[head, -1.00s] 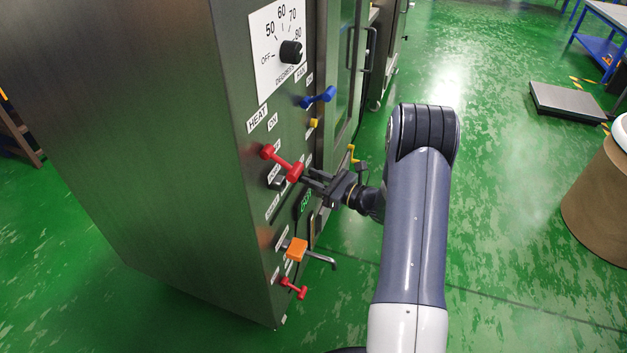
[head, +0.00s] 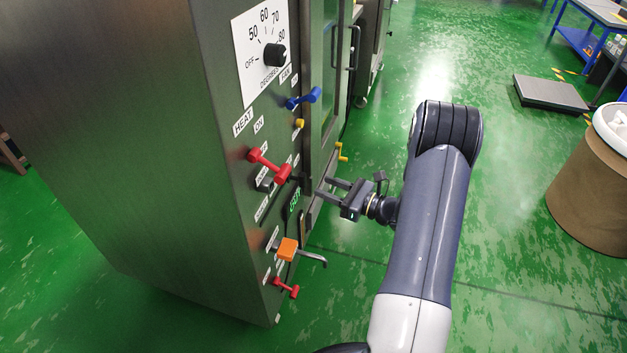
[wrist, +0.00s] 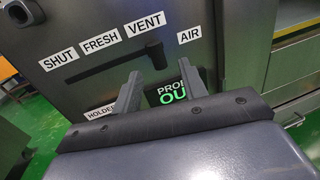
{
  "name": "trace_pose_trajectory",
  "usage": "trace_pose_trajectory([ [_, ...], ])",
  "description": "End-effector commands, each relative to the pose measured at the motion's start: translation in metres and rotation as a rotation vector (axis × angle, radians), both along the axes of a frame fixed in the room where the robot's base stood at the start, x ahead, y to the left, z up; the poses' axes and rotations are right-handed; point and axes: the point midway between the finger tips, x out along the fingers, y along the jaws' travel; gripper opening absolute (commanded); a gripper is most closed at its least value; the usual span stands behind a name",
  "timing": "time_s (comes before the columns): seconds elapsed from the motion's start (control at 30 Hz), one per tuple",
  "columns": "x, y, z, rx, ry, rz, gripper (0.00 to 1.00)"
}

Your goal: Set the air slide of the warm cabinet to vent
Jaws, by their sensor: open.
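The warm cabinet (head: 190,150) stands at the left in the head view. Its air slide is a dark knob on a straight slot (wrist: 100,70), under the labels SHUT, FRESH and VENT in the wrist view. The knob (wrist: 155,54) is at the slot's right end, below the VENT label (wrist: 146,24). In the head view the dark knob (head: 265,185) shows below the red heat lever. My gripper (head: 327,189) is open and empty, to the right of the panel and apart from it. Its two fingers (wrist: 162,88) point at the panel, clear of the knob.
A red lever (head: 270,165) sticks out above the slide, with a blue lever (head: 304,98) higher up. An orange block (head: 287,249) with a metal spout and a small red lever (head: 285,288) are lower. Open green floor lies behind my arm; a drum (head: 588,190) stands right.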

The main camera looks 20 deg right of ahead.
Motion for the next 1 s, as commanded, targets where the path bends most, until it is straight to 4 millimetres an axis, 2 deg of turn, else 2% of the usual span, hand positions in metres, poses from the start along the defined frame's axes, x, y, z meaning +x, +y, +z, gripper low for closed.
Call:
trace_pose_trajectory([
  [0.1, -0.011, -0.012, 0.0, 0.0, 0.0, -0.003, 0.41],
  [0.23, -0.017, -0.017, 0.0, -0.001, -0.001, -0.001, 0.41],
  [0.63, -0.018, -0.016, 0.0, -0.001, -0.001, 0.001, 0.41],
  [0.83, -0.005, -0.003, -0.001, -0.001, -0.002, 0.005, 0.41],
  [1.0, 0.018, 0.019, -0.001, -0.002, -0.003, 0.008, 0.41],
])
